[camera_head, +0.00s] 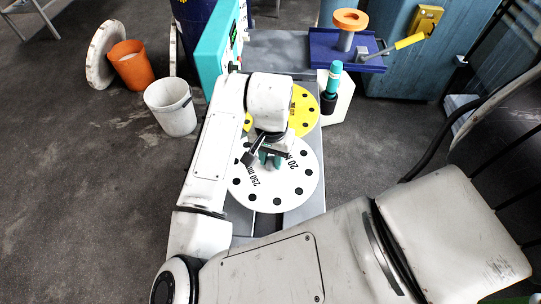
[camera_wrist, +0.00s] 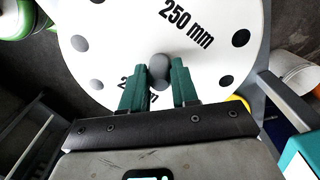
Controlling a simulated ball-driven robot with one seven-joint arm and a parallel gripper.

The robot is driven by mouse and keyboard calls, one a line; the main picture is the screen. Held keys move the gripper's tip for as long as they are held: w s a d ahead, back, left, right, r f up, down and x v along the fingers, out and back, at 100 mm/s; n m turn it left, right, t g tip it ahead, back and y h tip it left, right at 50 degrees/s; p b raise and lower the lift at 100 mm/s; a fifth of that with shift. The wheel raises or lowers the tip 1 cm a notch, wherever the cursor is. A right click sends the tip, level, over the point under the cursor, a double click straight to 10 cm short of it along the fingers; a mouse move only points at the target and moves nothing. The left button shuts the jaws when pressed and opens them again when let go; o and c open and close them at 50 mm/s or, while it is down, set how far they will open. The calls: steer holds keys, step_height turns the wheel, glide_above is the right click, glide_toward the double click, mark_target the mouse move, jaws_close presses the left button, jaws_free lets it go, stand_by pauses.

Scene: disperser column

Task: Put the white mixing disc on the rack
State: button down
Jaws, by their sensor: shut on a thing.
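The white mixing disc (camera_head: 300,190) is a flat round plate with dark holes near its rim and the print "250 mm". It fills much of the wrist view (camera_wrist: 110,25). A round grey knob (camera_wrist: 160,66) stands at its middle. My gripper (camera_head: 270,158) is over the middle of the disc. In the wrist view its two green fingers (camera_wrist: 158,82) are shut on the knob from both sides. The disc covers part of the grey base under it, and I cannot tell how much gap lies between them. I cannot single out the rack with certainty.
A yellow disc (camera_head: 304,108) lies just behind the white one. A teal-handled tool (camera_head: 333,79) stands to its right. A blue tray (camera_head: 345,60) with an orange ring is at the back. A white bucket (camera_head: 171,108) and an orange bucket (camera_head: 130,66) stand on the floor at left.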

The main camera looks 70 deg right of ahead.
mark_target(271, 172)
steer(key=shift+f+b, duration=2.4)
steer(key=shift+f, duration=0.9)
steer(key=shift+f+b, duration=0.6)
steer(key=shift+f, duration=0.25)
steer(key=c, duration=0.8)
jaws_free()
step_height(271, 172, up, 11)
steer(key=shift+f, duration=0.1)
